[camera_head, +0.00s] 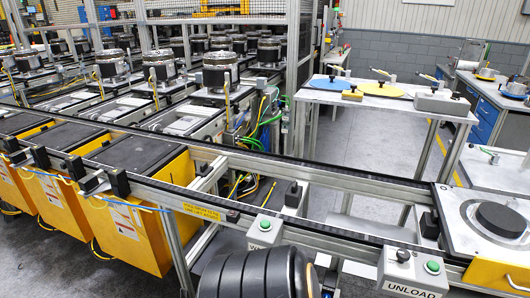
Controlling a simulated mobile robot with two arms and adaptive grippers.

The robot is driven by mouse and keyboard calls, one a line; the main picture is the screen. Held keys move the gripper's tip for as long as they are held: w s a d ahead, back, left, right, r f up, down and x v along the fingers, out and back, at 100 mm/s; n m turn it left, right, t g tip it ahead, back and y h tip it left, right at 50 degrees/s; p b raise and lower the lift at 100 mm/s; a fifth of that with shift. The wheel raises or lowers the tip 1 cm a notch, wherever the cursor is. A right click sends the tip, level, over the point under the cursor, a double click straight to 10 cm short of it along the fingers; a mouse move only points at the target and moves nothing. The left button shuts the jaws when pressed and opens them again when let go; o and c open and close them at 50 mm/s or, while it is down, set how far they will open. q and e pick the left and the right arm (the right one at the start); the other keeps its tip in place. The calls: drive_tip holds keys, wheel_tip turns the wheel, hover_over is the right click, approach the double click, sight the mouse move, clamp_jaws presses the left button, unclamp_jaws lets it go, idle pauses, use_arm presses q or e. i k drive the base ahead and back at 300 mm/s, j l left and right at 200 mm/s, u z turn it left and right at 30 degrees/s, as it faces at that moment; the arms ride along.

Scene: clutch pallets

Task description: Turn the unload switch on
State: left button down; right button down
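The unload control box (410,276) is a small grey box at the lower right, with an "UNLOAD" label on its front. On its top are a black switch knob (403,255) and a green round button (432,266). The knob is too small for me to tell which way it is turned. Nothing touches the box. Neither of my grippers can be made out in the head view. A black ribbed rounded shape, which may be part of my own arm, fills the bottom centre, left of the box.
A second grey control box (265,231) with a green button stands left of the unload box; its label is partly hidden. A conveyor rail runs behind both. A pallet with a black disc (502,218) lies at the right. Yellow bins (131,226) stand at the left.

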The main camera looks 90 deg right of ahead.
sight(402, 255)
drive_tip(key=z, duration=4.05)
